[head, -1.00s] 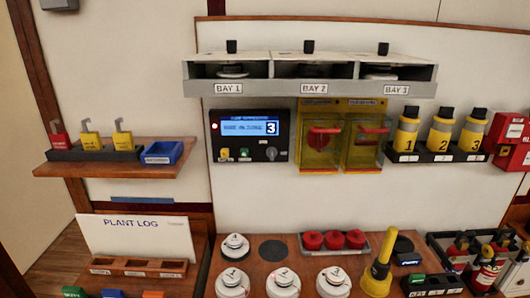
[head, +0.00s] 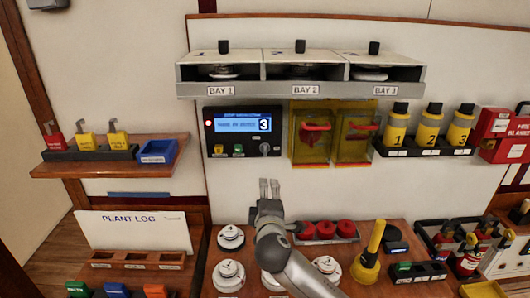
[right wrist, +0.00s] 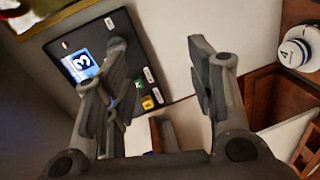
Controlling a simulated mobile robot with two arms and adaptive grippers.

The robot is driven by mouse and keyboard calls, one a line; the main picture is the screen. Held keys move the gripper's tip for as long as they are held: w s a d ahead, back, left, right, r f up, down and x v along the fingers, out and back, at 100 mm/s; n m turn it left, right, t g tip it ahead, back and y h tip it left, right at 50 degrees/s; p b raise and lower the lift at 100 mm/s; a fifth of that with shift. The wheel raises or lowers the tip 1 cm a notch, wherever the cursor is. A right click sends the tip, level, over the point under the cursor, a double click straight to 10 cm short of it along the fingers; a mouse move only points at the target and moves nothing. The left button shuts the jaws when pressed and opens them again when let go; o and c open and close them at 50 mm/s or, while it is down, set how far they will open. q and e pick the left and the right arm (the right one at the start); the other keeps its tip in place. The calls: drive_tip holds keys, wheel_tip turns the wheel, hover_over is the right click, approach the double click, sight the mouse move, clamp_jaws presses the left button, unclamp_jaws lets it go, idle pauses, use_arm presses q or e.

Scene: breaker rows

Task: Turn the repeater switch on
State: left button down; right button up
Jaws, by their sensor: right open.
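The dark control panel (head: 214,144) hangs on the wall under the bays, with a lit blue display (head: 243,122) showing a 3. Along its lower edge are a yellow control (head: 218,150), a green control (head: 238,150) and a grey rotary knob (head: 265,148). Their labels are too small to read, so I cannot tell which is the repeater switch. My right gripper (head: 269,187) is open and empty, below the panel's right end and apart from it. In the right wrist view the panel (right wrist: 150,60) shows between and behind the fingers (right wrist: 156,45). My left gripper is not in view.
Yellow-framed covers (head: 335,133) with red parts adjoin the panel on the right. Three numbered yellow cylinders (head: 429,128) stand further right. Below, the desk holds white numbered discs (head: 230,238), red knobs (head: 326,230) and a yellow plunger-like tool (head: 372,245). The wall around the gripper is clear.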

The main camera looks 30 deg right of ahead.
drive_tip(key=n+t+h, duration=0.1)
drive_tip(key=n, duration=0.1)
approach(265, 152)
drive_tip(key=p+x, duration=0.3)
drive_tip(key=x, duration=0.5)
drive_tip(key=shift+w+d, duration=0.2)
drive_tip(key=shift+w, duration=0.05)
drive_tip(key=shift+w+d+f+m, duration=0.1)
drive_tip(key=shift+w+d+m, duration=0.2)
drive_tip(key=shift+w, duration=0.25)
